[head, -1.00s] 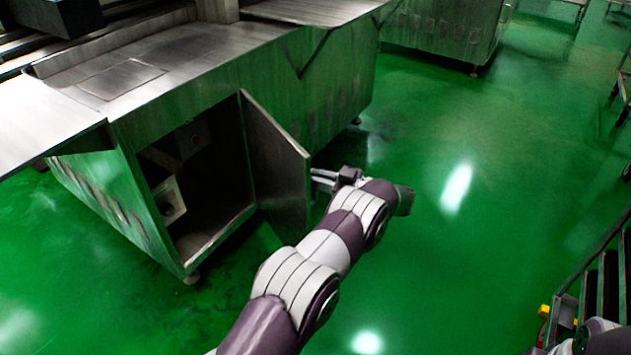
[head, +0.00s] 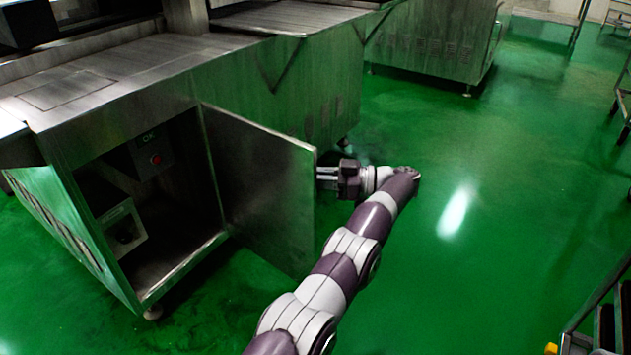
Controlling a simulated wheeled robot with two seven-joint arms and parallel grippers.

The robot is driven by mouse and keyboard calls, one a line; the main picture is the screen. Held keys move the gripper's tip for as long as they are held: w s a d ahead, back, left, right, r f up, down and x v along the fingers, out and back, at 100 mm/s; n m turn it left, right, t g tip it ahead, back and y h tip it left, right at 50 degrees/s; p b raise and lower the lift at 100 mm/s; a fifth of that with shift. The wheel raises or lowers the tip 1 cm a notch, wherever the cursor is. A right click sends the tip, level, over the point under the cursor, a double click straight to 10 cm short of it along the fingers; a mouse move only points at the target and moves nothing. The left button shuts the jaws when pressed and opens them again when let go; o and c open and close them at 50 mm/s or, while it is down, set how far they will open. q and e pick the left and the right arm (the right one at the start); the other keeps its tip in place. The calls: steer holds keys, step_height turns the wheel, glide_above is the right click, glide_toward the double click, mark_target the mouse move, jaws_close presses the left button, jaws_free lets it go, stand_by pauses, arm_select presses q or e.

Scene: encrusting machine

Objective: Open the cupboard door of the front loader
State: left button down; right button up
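The front loader (head: 150,62) is a long steel cabinet at the left. Its cupboard door (head: 262,190) is a flat metal panel, swung out wide from the opening and hinged on the opening's right side. The dark cupboard interior (head: 170,215) shows behind it.
Inside the cupboard are a box with a red button (head: 154,158) and a pale box (head: 121,228). Another steel machine (head: 435,42) stands at the back. A dark rack (head: 607,325) stands at the lower right. The green floor (head: 470,260) right of the door is clear.

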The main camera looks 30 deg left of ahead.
arm_select(q)
steer(key=shift+a+r, duration=0.15)
steer(key=shift+a, duration=0.15)
steer(key=c, duration=1.3)
jaws_free()
steer(key=shift+a, duration=0.1)
steer(key=shift+s+a, duration=0.1)
steer(key=shift+d, duration=0.2)
